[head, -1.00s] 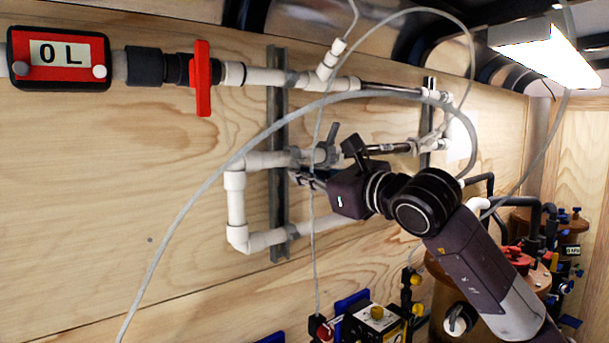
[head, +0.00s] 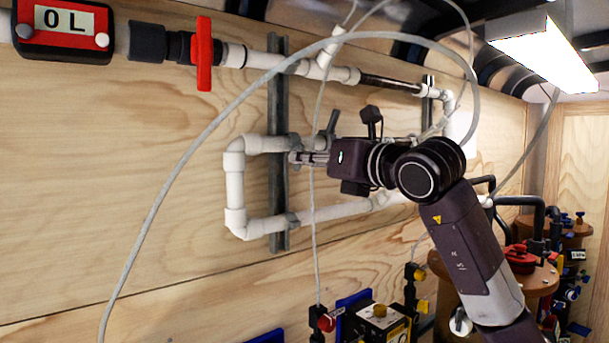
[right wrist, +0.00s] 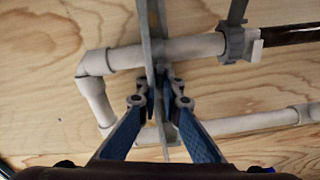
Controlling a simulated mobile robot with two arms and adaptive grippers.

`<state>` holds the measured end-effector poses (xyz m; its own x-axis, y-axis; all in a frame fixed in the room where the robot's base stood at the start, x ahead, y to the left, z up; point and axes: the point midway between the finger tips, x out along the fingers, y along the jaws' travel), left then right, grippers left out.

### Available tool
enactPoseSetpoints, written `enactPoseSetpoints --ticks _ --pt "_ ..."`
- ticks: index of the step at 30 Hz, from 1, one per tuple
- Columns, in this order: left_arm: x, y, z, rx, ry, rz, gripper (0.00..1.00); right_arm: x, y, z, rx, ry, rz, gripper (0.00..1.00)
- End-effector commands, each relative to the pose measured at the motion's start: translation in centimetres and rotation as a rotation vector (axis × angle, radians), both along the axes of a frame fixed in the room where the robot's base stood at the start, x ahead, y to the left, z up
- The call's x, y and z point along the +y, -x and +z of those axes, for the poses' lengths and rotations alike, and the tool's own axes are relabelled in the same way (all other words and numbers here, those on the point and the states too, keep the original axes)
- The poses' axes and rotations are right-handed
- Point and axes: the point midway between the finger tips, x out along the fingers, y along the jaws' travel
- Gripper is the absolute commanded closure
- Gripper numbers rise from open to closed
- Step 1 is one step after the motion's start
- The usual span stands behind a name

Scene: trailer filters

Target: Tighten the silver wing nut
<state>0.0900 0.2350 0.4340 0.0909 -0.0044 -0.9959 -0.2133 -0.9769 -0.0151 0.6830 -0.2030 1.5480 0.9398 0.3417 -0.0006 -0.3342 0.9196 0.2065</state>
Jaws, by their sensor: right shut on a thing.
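My right gripper (head: 298,157) reaches in from the right to the grey metal strut on the wall, between the upper and lower white pipes. In the right wrist view its blue-sided fingers (right wrist: 160,86) close together at the strut (right wrist: 156,30). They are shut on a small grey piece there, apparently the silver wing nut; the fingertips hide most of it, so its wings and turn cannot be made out. My left gripper is not in view.
White pipes (head: 235,185) loop around the strut. A grey valve handle (head: 331,122) stands close above the gripper. A thin hose (head: 175,185) arcs in front of the wall. A red valve handle (head: 203,52) and 0 L meter (head: 65,25) are upper left. Yellow-black equipment (head: 380,320) sits below.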

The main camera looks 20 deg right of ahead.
Motion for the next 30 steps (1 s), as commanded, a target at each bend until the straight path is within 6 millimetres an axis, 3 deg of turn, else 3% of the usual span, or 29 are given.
enactPoseSetpoints --ticks 1,9,30 --pt "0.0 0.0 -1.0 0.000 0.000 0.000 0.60 0.0 0.0 -0.3 0.013 -0.044 0.000 1.00" --pt "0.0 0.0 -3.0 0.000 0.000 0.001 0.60 0.0 0.0 -0.3 0.102 -0.285 0.001 1.00" --pt "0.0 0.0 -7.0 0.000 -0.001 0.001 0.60 -0.1 0.0 -0.1 0.324 -0.901 0.000 1.00"
